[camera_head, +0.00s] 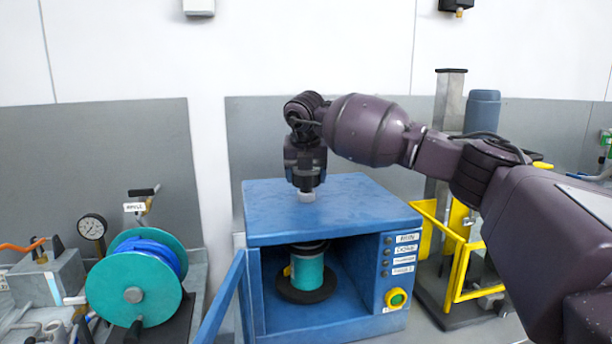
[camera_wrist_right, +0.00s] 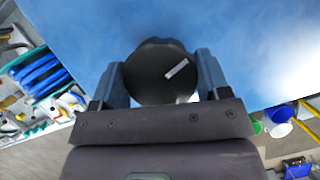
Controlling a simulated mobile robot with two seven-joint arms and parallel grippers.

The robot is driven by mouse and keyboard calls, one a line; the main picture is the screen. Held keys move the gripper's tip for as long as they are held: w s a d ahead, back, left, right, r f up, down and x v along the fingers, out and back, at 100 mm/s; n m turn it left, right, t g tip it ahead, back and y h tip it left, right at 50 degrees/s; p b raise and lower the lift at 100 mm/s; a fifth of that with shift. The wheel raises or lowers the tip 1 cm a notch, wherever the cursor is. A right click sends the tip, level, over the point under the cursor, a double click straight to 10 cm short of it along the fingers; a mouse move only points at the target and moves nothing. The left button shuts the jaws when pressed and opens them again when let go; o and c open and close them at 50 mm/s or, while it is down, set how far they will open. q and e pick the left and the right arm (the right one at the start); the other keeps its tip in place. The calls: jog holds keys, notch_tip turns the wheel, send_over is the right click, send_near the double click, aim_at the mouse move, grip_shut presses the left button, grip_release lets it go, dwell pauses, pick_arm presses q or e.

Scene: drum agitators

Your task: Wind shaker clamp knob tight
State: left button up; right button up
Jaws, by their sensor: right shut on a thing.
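The blue shaker cabinet (camera_head: 330,207) stands in the middle of the head view with its front open. The clamp knob (camera_wrist_right: 150,82), dark and round with a white index mark, sits on top of the cabinet. In the right wrist view, one finger is on each side of the knob. My right gripper (camera_head: 306,190) points straight down at the cabinet top and is shut on the knob. In the head view the gripper mostly hides the knob. Inside the cabinet, a teal can (camera_head: 308,272) stands on a dark round plate (camera_head: 306,291). My left gripper is not in view.
The blue door (camera_head: 222,300) hangs open at the cabinet's left. Labels and a yellow-ringed green button (camera_head: 397,299) are on its right front. A teal hose reel (camera_head: 133,293) and gauge (camera_head: 92,227) stand left. A yellow frame (camera_head: 455,250) stands right, behind my arm.

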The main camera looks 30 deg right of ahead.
jog(key=m+g+h, duration=0.1)
jog(key=m, duration=0.3)
jog(key=shift+r+m, duration=0.1)
jog(key=shift+m, duration=0.2)
jog(key=shift+m+g+h, duration=0.5)
jog(key=shift+m+g, duration=0.1)
jog(key=shift+m, duration=0.9)
jog(key=o, duration=0.9)
jog(key=v, duration=1)
jog(key=shift+a+r+b, duration=0.2)
jog(key=shift+r+b, duration=0.15)
